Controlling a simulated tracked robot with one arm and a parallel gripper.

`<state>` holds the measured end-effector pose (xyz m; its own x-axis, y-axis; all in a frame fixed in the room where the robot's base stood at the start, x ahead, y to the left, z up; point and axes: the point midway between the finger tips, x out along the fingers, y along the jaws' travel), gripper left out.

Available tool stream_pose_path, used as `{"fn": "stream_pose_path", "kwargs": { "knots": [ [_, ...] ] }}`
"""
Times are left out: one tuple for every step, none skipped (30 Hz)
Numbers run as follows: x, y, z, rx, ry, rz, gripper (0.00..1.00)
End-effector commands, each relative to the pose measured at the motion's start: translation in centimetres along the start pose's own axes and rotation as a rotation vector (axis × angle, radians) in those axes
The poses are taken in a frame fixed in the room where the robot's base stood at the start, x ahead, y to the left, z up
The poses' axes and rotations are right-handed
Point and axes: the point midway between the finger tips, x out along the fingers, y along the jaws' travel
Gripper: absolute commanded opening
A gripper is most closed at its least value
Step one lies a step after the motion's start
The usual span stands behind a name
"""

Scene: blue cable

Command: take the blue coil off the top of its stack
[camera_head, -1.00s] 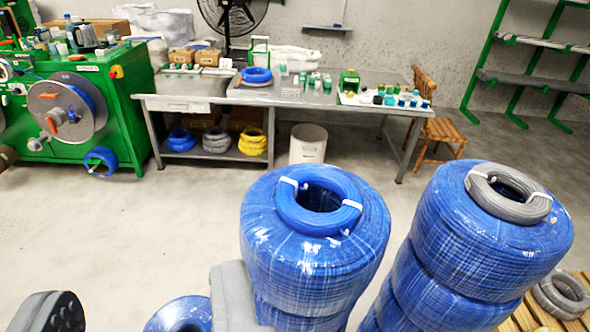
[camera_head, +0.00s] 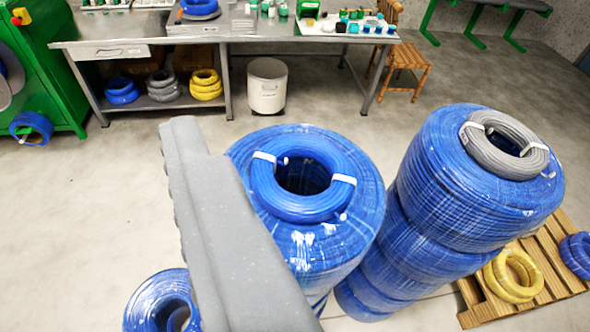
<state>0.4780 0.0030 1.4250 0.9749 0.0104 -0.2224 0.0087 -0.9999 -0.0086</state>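My gripper (camera_head: 188,140) shows as a long grey piece rising from the bottom edge, left of the coil. It covers the left side of the stack in this view. Its tip reaches up past the coil's left side, and I see no contact with the coil. A second separate finger cannot be made out, so its opening is unclear.
A second blue spool stack (camera_head: 440,200) stands close on the right, with a grey coil (camera_head: 482,151) on top. A pallet (camera_head: 540,288) holds a yellow coil (camera_head: 497,281). Another blue spool (camera_head: 145,303) is at lower left. A workbench (camera_head: 300,35) and a white bin (camera_head: 267,88) stand behind.

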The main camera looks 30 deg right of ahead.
Motion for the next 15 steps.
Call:
{"fn": "stream_pose_path", "kwargs": {
  "knots": [
    [0.8, -0.5, -0.3, 0.01, 0.002, -0.016, 0.59],
    [1.4, -0.8, -0.5, 0.02, 0.005, -0.03, 0.59],
    [2.6, -1.2, -0.7, 0.038, 0.008, -0.051, 0.59],
    [3.6, -1.7, -0.9, 0.055, 0.014, -0.068, 0.59],
    [4.8, -2.2, -1.2, 0.078, 0.022, -0.086, 0.59],
    [6.3, -2.9, -1.6, 0.114, 0.036, -0.108, 0.59],
    [7.5, -3.4, -1.8, 0.145, 0.045, -0.121, 0.59],
    [9.0, -3.7, -1.9, 0.178, 0.055, -0.129, 0.59],
    [10.8, -4.0, -1.8, 0.226, 0.064, -0.13, 0.59],
    [12.1, -4.1, -1.7, 0.262, 0.072, -0.125, 0.59],
    [13.4, -4.0, -1.6, 0.296, 0.083, -0.113, 0.59],
    [15.1, -3.6, -1.0, 0.34, 0.09, -0.088, 0.59],
    [16.2, -3.3, -0.4, 0.372, 0.092, -0.064, 0.59],
    [17.3, -2.8, 0.3, 0.402, 0.093, -0.034, 0.59],
    [18.8, -2.0, 1.4, 0.437, 0.093, 0.016, 0.59]
  ]
}}
